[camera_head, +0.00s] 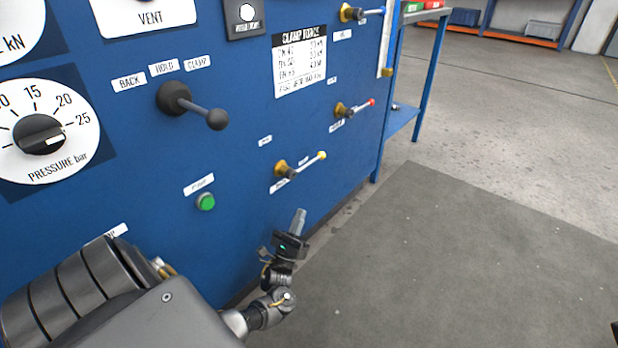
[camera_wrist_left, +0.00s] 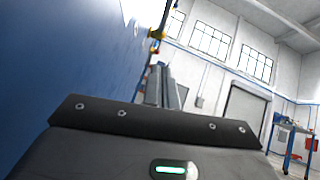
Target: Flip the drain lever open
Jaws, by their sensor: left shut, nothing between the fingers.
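Each lever points right and slightly up. My left gripper (camera_head: 299,214) is shut and empty, fingers pointing up, a little below the yellow-tipped lever and apart from it. In the left wrist view its closed fingers (camera_wrist_left: 163,86) point toward brass fittings (camera_wrist_left: 157,34).
A black ball-ended lever (camera_head: 195,107), a green button (camera_head: 205,202) and a pressure dial (camera_head: 40,133) are on the panel to the left. A blue-legged bench (camera_head: 430,75) stands beyond its right edge. The grey floor mat (camera_head: 440,260) at right is clear.

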